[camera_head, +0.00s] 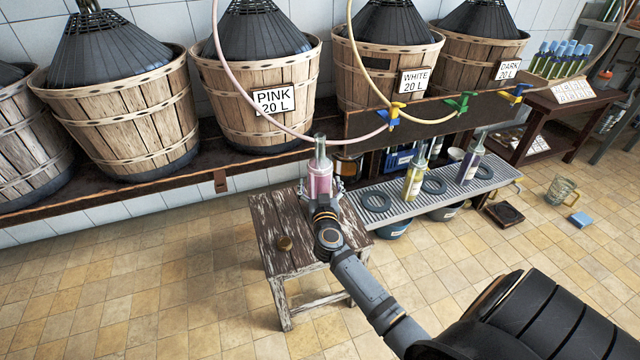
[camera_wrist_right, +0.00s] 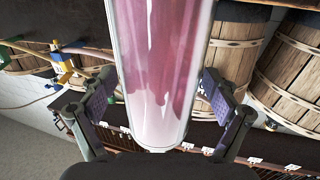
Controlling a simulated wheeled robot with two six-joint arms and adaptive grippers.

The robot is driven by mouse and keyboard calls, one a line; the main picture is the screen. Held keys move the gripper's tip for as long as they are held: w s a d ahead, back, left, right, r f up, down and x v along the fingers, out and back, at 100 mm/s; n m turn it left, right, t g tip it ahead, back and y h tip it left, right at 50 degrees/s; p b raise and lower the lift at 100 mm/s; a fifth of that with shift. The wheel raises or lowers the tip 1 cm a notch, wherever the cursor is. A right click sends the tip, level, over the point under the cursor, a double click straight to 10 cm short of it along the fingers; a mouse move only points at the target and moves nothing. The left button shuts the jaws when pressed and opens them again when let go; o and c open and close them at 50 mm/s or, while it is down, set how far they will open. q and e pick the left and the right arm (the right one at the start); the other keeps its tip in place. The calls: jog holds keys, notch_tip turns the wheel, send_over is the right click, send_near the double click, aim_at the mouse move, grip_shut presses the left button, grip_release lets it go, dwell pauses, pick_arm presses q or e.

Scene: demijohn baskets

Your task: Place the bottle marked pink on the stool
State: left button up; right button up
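A clear bottle with pink liquid (camera_head: 319,180) is upright over the back part of the worn wooden stool (camera_head: 273,222). In the right wrist view the bottle (camera_wrist_right: 160,70) fills the middle, between the two finger pads. My right gripper (camera_head: 322,193) is shut on it, with a finger at each side. No stool top shows around the bottle's base in the wrist view, so it appears to be held above the stool. The exact gap is hidden. My left gripper is not in view.
A metal rack (camera_head: 400,203) with dark rings and two other bottles (camera_head: 413,180) (camera_head: 470,165) stands right of the stool. A basket marked PINK (camera_head: 240,105) is behind. Floor at left is clear.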

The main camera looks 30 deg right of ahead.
jog(key=p+v, duration=0.3)
jog(key=v, duration=0.8)
jog(key=s+a+f+n+y, duration=0.1)
jog(key=a+n+y, duration=0.3)
jog(key=a+y, duration=0.25)
jog(key=s+a+f+n+y, duration=0.2)
jog(key=a+n+y, duration=0.2)
jog(key=a+y, duration=0.3)
jog(key=s+a+f+g+h, duration=0.1)
jog(key=s+a+f+g, duration=0.2)
jog(key=s+f+g, duration=0.55)
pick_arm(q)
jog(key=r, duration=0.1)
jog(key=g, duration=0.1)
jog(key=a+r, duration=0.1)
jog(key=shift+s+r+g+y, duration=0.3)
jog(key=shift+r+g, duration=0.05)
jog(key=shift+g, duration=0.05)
pick_arm(e)
jog(key=s+d+f+m+g+h, duration=0.1)
jog(key=s+d+f+g+h, duration=0.2)
jog(key=s, duration=0.7)
notch_tip(320, 180, down, 2)
jog(key=d+g, duration=0.1)
jog(key=d, duration=0.1)
jog(key=shift+d+m, duration=0.35)
jog(key=shift+m, duration=0.05)
jog(key=shift+s, duration=0.15)
